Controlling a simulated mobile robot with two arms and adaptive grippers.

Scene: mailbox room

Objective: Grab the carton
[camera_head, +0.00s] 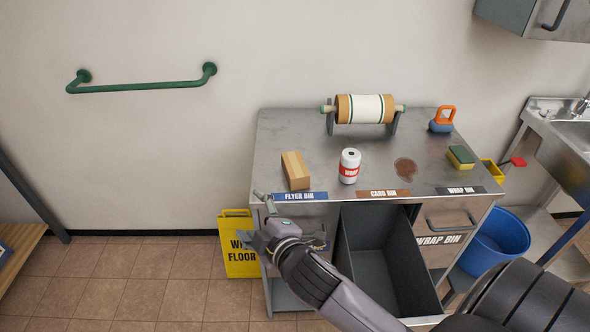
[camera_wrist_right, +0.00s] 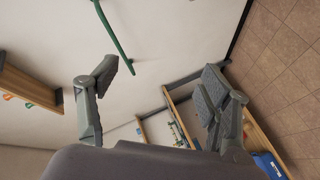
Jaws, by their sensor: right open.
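A tan box-shaped block (camera_head: 295,170), the closest thing to a carton in sight, stands on the metal counter (camera_head: 300,135) near its front left edge. My right gripper (camera_head: 259,219) is in front of the counter's front left corner, to the left of and nearer than the block, apart from it. The gripper is open and empty. In the right wrist view its two fingers (camera_wrist_right: 165,85) are wide apart with wall and floor behind them; the block does not show there. My left gripper is not in view.
A white can (camera_head: 349,166) with a red label stands right of the block. A paper roll (camera_head: 364,108), orange-handled item (camera_head: 442,119) and sponge (camera_head: 461,157) are also on the counter. An open drawer (camera_head: 385,255) juts out below. A yellow floor sign (camera_head: 238,245) stands left.

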